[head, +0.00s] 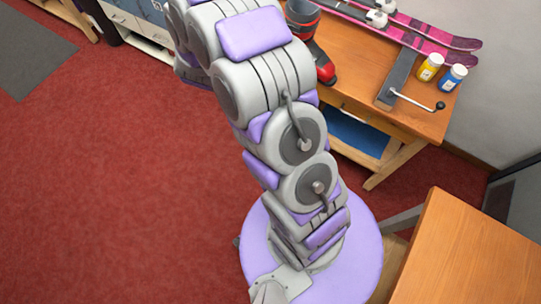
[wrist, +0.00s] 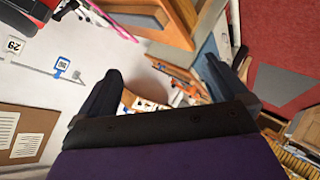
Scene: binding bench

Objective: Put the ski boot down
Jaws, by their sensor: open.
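The ski boot (head: 318,48), red and dark grey, stands on the wooden bench (head: 420,122) in the head view. My arm hides part of it on the left. My gripper (wrist: 162,65) shows in the wrist view, with its two dark fingers wide apart and nothing held between them. In the head view my arm runs up past the top edge, so the gripper is out of that picture. I cannot make out the boot for certain in the wrist view.
Pink skis (head: 425,33) lie along the back of the bench. A grey bar with a crank (head: 398,78), a yellow bottle (head: 430,67) and a blue bottle (head: 452,78) are at its right. Another wooden table (head: 470,255) is at lower right. Red floor (head: 110,180) is clear at left.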

